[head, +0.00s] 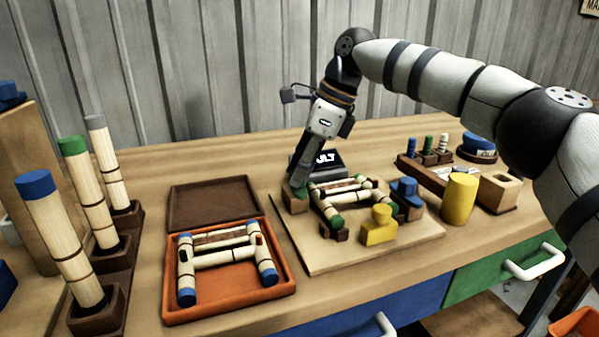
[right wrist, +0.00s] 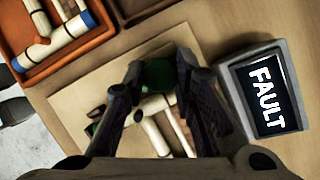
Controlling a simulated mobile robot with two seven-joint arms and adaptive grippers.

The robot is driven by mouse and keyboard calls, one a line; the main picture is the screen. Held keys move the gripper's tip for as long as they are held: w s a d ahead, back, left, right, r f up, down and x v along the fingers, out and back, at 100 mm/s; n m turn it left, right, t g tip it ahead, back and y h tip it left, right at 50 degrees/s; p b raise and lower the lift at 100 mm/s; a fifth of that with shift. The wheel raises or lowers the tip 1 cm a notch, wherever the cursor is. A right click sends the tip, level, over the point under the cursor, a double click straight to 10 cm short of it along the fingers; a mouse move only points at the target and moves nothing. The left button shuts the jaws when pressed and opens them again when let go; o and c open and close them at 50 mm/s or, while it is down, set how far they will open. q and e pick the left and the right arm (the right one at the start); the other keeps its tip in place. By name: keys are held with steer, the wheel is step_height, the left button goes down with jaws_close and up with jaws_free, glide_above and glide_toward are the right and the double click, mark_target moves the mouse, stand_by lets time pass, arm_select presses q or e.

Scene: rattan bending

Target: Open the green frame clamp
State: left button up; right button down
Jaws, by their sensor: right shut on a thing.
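The green clamp (head: 302,190) sits on a wooden block at the left back corner of the light board (head: 305,259). My right gripper (head: 297,181) reaches down onto it from above and is shut on it. In the right wrist view the green clamp (right wrist: 158,74) shows between the two dark fingers (right wrist: 160,68), partly hidden by them. A rattan frame (head: 343,198) with green-marked ends lies on the board beside the clamp. A blue clamp (head: 407,191) and a yellow clamp (head: 379,229) stand around it. My left gripper is not in view.
A screen (right wrist: 266,92) reading FAULT stands close behind the clamp. An open orange box (head: 286,280) with a blue-ended rattan frame lies left of the board. Upright rattan poles (head: 87,200) stand farther left. A yellow cylinder (head: 458,199) and small racks are at right.

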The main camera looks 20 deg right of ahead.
mark_target(316, 190)
steer(key=shift+f+n+g, duration=0.1)
steer(key=shift+n+g, duration=0.2)
steer(key=shift+n, duration=0.4)
steer(key=c, duration=1.3)
jaws_free()
steer(key=v, duration=0.7)
steer(key=shift+s+d+r, duration=0.1)
steer(key=shift+d+r, duration=0.05)
steer(key=shift+r, duration=0.15)
